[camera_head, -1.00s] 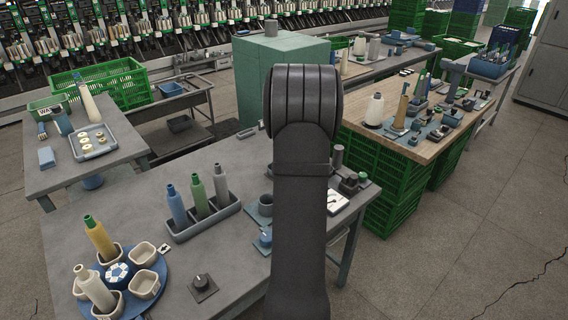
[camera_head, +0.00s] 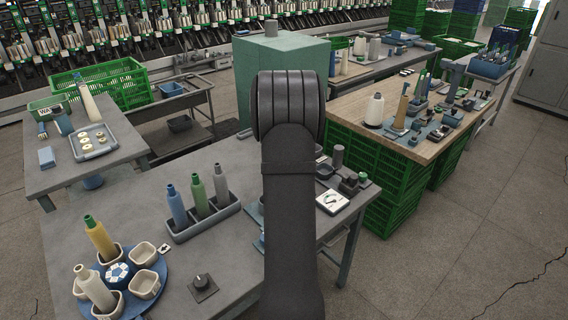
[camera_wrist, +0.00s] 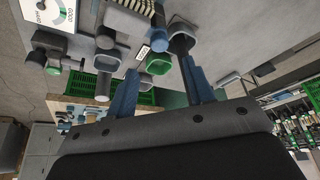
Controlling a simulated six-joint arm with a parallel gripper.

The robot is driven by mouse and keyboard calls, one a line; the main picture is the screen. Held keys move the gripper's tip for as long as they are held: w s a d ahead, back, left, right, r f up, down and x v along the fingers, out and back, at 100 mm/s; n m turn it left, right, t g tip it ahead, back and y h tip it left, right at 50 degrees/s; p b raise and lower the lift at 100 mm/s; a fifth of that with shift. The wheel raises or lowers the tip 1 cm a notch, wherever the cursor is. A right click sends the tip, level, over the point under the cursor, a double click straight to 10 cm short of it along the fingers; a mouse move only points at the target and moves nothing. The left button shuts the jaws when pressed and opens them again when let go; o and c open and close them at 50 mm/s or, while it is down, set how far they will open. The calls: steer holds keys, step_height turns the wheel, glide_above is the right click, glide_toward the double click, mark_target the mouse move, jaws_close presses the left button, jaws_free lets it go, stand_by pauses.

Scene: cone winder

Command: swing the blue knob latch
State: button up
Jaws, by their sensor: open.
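The blue knob latch (camera_head: 259,243) is almost wholly hidden behind my arm in the head view. Only a blue sliver shows at the arm's left edge, on the near grey table. My gripper (camera_wrist: 159,66) shows in the wrist view with its two blue fingers apart and nothing held between them. Beyond the fingertips is a small blue rounded piece (camera_wrist: 159,41); I cannot tell whether it is the latch knob. The head view does not show the fingers, which are hidden behind my arm.
On the near table (camera_head: 190,262) stand a tray of bobbins (camera_head: 203,221), a blue turntable with cups (camera_head: 153,277), a black knob on a plate (camera_head: 202,285) and a white dial gauge (camera_head: 332,201). Small fixtures crowd the table's right end. Bare tabletop lies left of the bobbin tray.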

steer(key=x, duration=0.7)
steer(key=shift+w+f, duration=0.15)
steer(key=shift+f, duration=0.2)
steer(key=c, duration=1)
